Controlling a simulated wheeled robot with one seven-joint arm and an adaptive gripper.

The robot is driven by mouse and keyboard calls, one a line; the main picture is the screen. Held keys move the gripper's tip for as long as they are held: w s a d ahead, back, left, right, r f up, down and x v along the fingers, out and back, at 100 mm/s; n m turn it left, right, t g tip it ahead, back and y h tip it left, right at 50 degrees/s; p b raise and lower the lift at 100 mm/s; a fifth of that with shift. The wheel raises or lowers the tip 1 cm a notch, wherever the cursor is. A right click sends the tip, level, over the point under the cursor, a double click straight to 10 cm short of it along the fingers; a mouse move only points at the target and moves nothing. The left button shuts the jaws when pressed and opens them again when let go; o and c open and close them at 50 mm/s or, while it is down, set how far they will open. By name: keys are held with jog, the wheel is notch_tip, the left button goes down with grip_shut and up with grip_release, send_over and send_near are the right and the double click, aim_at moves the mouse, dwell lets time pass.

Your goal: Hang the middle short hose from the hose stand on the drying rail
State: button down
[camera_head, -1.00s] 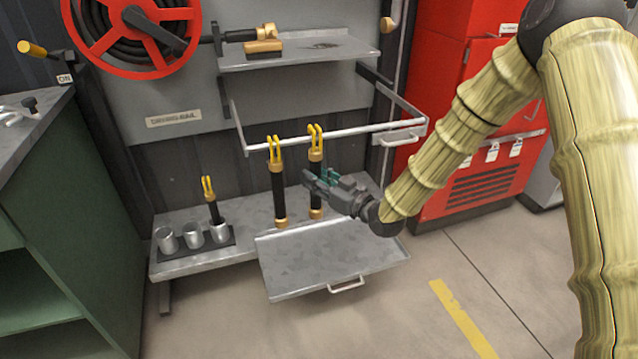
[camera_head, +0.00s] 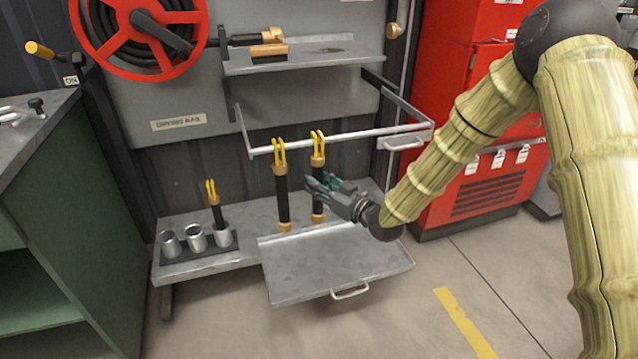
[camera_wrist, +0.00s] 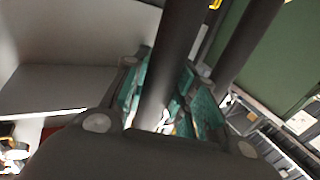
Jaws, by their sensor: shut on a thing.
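Two black short hoses with yellow hooks and brass lower ends are at the drying rail (camera_head: 350,138). The left hose (camera_head: 282,190) hangs by its hook. The right hose (camera_head: 318,172) is upright with its hook at the rail bar. My gripper (camera_head: 322,187) is shut on this right hose, which passes between the teal finger pads in the wrist view (camera_wrist: 172,75). The other hose shows beside it there (camera_wrist: 245,40). The hose stand (camera_head: 200,249) has empty left and middle cups; a third short hose (camera_head: 216,212) stands in its right cup.
A grey tray with a handle (camera_head: 340,272) lies below the rail. A shelf with a nozzle (camera_head: 300,60) is above. A red hose reel (camera_head: 140,30) is at upper left, a red cabinet (camera_head: 490,130) at right, a green bench (camera_head: 70,220) at left.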

jog(key=shift+r, duration=0.1)
jog(key=c, duration=1.1)
grip_release()
jog(key=v, duration=1.2)
jog(key=s+d+f+m+g+h, duration=0.2)
jog(key=s+f+m+h, duration=0.15)
jog(key=s+f, duration=0.6)
jog(key=s+d+f+m+g+h, duration=0.25)
jog(key=s+f+h, duration=0.2)
jog(key=f, duration=1.05)
jog(key=s+d+f+m+g+h, duration=0.1)
jog(key=s+d+f+g+h, duration=0.2)
jog(key=s, duration=0.7)
jog(key=s+d+f+m+g, duration=0.1)
jog(key=s+d+f+g, duration=0.3)
jog(key=s, duration=0.6)
jog(key=s+d+f+m+g+h, duration=0.1)
jog(key=s+d+f+h, duration=0.15)
jog(key=s+f, duration=0.45)
jog(key=shift+y, duration=0.35)
jog(key=r+p, duration=0.8)
jog(key=r, duration=0.1)
jog(key=s+r+p, duration=0.1)
jog(key=r+p, duration=0.7)
jog(key=s+r+p, duration=0.1)
jog(key=r+p, duration=0.7)
jog(key=r, duration=0.1)
jog(key=shift+d+r+p, duration=0.1)
jog(key=shift+r+p, duration=0.2)
jog(key=shift+p, duration=0.1)
